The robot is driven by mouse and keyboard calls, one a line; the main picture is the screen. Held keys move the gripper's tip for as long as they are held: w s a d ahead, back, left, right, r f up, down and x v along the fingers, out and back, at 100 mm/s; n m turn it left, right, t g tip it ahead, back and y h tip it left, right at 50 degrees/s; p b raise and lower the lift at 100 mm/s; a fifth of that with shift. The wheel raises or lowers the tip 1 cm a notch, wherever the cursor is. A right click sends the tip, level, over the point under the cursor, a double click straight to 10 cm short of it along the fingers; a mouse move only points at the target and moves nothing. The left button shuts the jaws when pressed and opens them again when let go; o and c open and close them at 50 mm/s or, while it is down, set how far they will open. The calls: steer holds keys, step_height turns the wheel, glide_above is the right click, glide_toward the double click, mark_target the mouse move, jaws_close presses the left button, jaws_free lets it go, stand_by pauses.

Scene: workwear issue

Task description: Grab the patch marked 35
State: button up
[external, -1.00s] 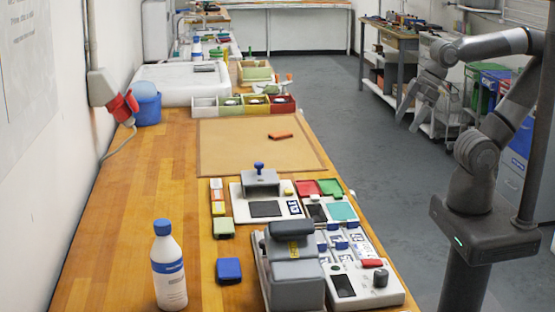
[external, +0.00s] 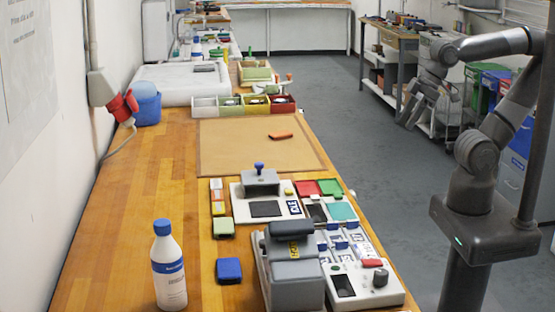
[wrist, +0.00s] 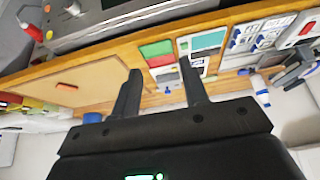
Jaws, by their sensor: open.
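Several small white patches with dark markings (external: 362,250) lie in a sectioned tray at the right of the bench in the external view. A single marked patch (external: 294,207) sits by the press plate. The markings are too small and blurred to read, so I cannot tell which patch says 35. White marked patches (wrist: 265,32) also show at the upper right of the wrist view. My gripper (wrist: 160,72) is open and empty, its two fingers apart. In the external view it hangs over the aisle (external: 414,112), right of the bench and away from the patches.
A grey heat press (external: 296,285) stands at the bench's front right. A white bottle (external: 169,270) and blue block (external: 229,270) are left of it. A tan mat (external: 250,150) holds an orange-brown item (external: 280,135). Open boxes (external: 205,107) stand behind. The bench's left side is mostly clear.

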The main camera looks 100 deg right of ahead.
steer(key=shift+c, duration=0.3)
steer(key=g, duration=0.6)
glide_above(346, 240)
steer(key=f, duration=1.2)
steer(key=shift+a+f, duration=0.2)
steer(key=shift+a, duration=0.2)
steer(key=f, duration=0.5)
steer(key=shift+d+f, duration=0.35)
jaws_close()
